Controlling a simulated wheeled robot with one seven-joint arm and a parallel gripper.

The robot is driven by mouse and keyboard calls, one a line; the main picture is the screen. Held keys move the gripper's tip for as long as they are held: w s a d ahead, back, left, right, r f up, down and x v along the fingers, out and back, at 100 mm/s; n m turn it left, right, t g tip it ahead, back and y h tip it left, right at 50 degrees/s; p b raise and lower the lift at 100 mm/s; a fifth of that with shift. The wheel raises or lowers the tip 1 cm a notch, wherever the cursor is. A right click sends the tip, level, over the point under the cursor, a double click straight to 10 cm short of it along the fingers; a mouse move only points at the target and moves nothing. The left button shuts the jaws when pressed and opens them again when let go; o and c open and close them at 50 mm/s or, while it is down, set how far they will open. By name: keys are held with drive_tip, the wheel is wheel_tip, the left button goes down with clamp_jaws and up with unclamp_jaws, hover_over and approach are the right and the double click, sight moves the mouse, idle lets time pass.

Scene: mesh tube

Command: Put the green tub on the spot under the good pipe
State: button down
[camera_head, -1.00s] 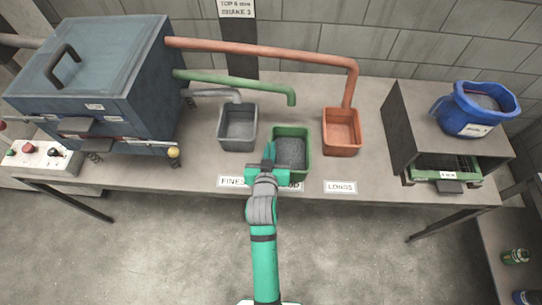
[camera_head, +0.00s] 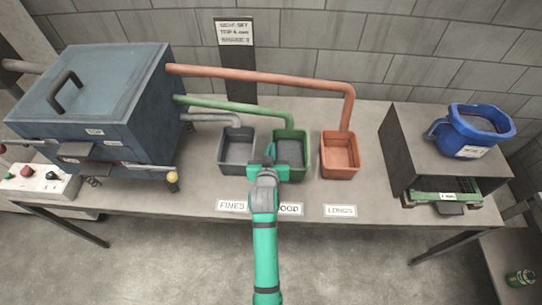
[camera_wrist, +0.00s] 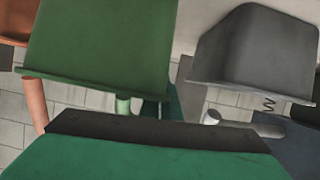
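The green tub (camera_head: 303,166), full of dark grey grains, stands between the grey tub (camera_head: 236,165) and the orange tub (camera_head: 340,170), roughly in their row. Whether its bottom touches the table is hard to tell. The end of the green pipe (camera_head: 245,106) is over its back part. My gripper (camera_head: 268,155) is at the tub's left wall near the front corner, its fingers close together and seemingly pinching that wall. In the wrist view the green tub (camera_wrist: 100,40) is upside down, and a dark finger (camera_wrist: 160,108) shows partly beside its rim.
Labels FINES (camera_head: 232,206), GOOD (camera_head: 291,209) and LONGS (camera_head: 340,211) lie along the table's front. The grey pipe (camera_head: 215,118) and orange pipe (camera_head: 260,76) end above the side tubs. A grey housing (camera_head: 410,150) with a blue bucket (camera_head: 470,135) stands right.

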drive_tip(key=x, duration=0.3)
drive_tip(key=shift+s+d+f, duration=0.1)
drive_tip(key=shift+f, duration=0.3)
idle(0.4)
drive_tip(key=c, duration=2)
unclamp_jaws()
drive_tip(key=shift+o, duration=0.4)
drive_tip(key=shift+a, duration=0.2)
drive_tip(key=shift+f, duration=0.1)
